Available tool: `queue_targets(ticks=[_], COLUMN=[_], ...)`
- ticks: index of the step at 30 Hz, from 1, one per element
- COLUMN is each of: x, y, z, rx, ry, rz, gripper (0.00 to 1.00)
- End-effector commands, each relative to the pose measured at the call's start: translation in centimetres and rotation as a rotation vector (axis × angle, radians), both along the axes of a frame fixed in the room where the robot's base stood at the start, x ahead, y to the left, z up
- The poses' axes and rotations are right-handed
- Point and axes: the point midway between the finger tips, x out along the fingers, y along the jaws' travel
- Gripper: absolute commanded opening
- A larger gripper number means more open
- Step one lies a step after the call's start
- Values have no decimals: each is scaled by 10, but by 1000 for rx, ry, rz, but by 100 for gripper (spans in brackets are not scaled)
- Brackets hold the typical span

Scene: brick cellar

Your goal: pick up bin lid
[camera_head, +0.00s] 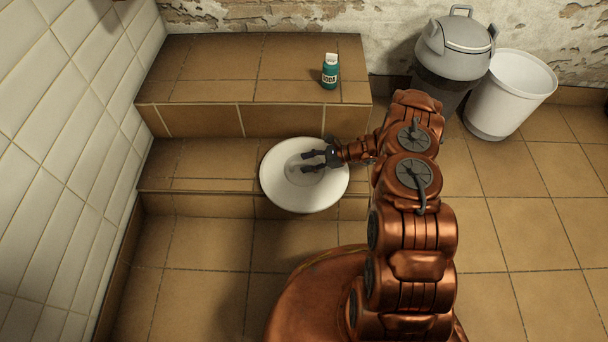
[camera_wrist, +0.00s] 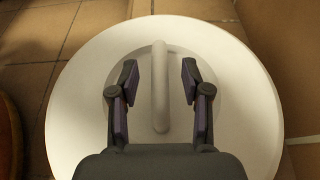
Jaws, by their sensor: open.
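The bin lid (camera_head: 328,192) is a round white disc with a raised bar handle. It lies on the lower tiled step in the head view, its front edge reaching past the step's edge. In the wrist view the lid (camera_wrist: 80,110) fills most of the picture, and its upright-running handle (camera_wrist: 160,75) is in the middle. My gripper (camera_head: 302,162) is over the lid's centre. In the wrist view my gripper (camera_wrist: 160,78) is open, one finger on each side of the handle, with gaps to both. I cannot tell how high the fingertips are above the disc.
A white tiled wall (camera_head: 60,150) bounds the left. Floor at the right is clear.

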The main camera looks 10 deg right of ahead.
Motion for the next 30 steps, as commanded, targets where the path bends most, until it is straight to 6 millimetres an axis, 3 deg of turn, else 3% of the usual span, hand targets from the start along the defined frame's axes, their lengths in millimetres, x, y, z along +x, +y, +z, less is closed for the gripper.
queue_targets(ticks=[4,12,26,30], x=[2,3,3,3], y=[12,13,13,13], z=[-6,-5,-5,-5], rx=[-1,-1,-1,-1], ry=[2,0,1,1], rz=[1,0,1,1], gripper=[48,48,0,0])
